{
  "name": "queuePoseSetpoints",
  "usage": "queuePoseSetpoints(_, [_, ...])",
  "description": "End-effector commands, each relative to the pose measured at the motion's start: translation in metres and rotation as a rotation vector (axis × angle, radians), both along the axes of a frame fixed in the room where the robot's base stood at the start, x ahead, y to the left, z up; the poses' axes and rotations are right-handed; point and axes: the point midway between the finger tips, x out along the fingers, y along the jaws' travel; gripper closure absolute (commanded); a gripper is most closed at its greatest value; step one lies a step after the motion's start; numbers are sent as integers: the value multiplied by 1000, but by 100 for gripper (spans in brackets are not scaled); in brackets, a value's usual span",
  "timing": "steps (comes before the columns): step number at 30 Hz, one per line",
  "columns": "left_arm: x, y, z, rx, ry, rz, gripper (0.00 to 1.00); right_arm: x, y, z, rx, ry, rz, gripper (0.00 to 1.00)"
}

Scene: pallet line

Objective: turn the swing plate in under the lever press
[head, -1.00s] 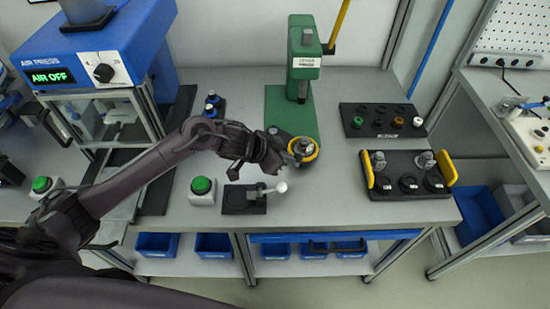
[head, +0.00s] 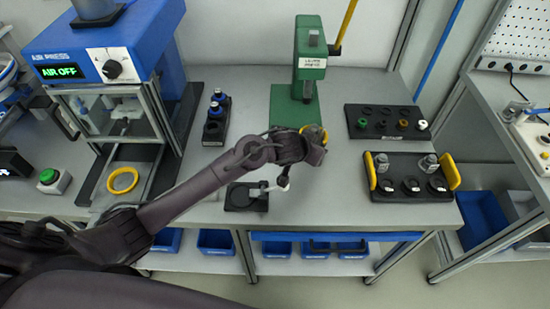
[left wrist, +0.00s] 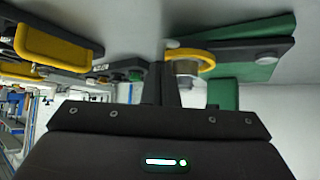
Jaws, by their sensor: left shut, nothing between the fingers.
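The swing plate is a dark arm (left wrist: 240,52) with a yellow ring (left wrist: 205,58) and a metal piece at its end, seen in the left wrist view. In the head view my left arm hides most of it; only a bit of yellow (head: 326,135) shows. The green lever press (head: 309,65) stands behind on its green base (head: 290,103), its yellow lever (head: 343,25) raised. My left gripper (head: 317,155) is shut and empty close to the ring; in the left wrist view its fingers (left wrist: 162,75) are beside the ring. I cannot tell whether they touch. My right gripper is not in view.
Right of the press are a black rack (head: 384,121) and a black tray with yellow handles (head: 412,192). A black fixture with a white knob (head: 247,197) sits below my arm.

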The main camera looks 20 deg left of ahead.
Motion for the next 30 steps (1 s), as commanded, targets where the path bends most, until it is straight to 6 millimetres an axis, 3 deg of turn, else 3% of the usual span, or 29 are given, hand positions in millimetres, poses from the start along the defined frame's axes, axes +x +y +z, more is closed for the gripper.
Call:
queuePoseSetpoints(12, [29,-15,-3,-1,-2,207,100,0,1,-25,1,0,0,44])
queuePoseSetpoints(30, [74,-22,-1,0,-3,508,100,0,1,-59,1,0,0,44])
